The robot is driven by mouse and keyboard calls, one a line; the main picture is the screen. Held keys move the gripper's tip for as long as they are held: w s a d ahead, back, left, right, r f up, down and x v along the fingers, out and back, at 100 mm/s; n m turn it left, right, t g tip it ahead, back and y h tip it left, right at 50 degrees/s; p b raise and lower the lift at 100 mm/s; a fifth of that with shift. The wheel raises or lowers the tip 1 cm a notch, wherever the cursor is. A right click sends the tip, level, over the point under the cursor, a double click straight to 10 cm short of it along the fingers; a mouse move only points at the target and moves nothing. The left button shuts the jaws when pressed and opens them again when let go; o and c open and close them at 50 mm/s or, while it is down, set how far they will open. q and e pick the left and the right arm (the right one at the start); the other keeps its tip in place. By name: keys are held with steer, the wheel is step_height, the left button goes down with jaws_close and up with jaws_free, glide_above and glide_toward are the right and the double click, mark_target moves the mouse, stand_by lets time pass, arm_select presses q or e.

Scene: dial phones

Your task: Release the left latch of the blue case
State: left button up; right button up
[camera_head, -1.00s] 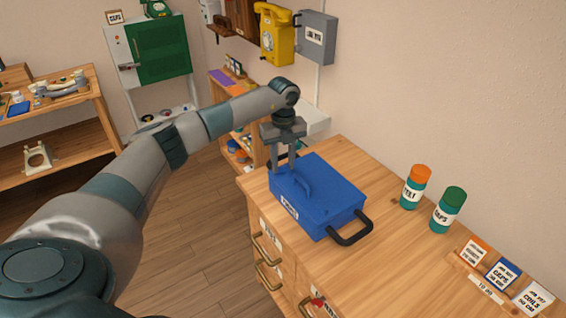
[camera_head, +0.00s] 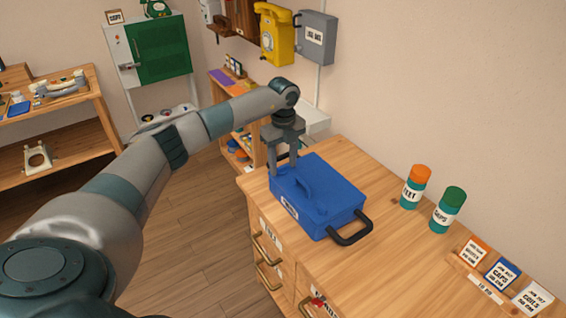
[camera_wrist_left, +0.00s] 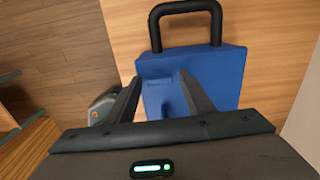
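The blue case (camera_head: 318,200) lies shut on the wooden cabinet top, with a blue handle on its lid and a black handle (camera_head: 350,230) at its right end. My left gripper (camera_head: 283,168) points down at the far left end of the case. In the left wrist view its two fingers (camera_wrist_left: 158,88) are apart, with blue case surface (camera_wrist_left: 215,75) showing between and beyond them. The gap between them looks empty. I cannot make out the left latch; the gripper covers that end. My right gripper is in no view.
An orange-capped bottle (camera_head: 414,187) and a green-capped bottle (camera_head: 447,209) stand to the right of the case. A card rack (camera_head: 483,288) is at the front right. The wall rises behind the cabinet. The wood between case and rack is clear.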

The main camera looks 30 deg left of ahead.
mark_target(284, 166)
arm_select(q)
steer(key=shift+r, duration=0.1)
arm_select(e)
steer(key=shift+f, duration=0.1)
arm_select(q)
steer(key=shift+r, duration=0.6)
step_height(284, 166, up, 5)
steer(key=shift+w+r+b, duration=0.1)
steer(key=shift+r+b, duration=0.1)
steer(key=shift+b, duration=0.9)
step_height(284, 166, up, 11)
steer(key=b, duration=0.2)
steer(key=shift+f, duration=0.2)
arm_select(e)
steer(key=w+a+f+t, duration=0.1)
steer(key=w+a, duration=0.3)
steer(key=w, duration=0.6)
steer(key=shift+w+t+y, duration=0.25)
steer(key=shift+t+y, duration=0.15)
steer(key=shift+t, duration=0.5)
arm_select(q)
steer(key=shift+f, duration=0.1)
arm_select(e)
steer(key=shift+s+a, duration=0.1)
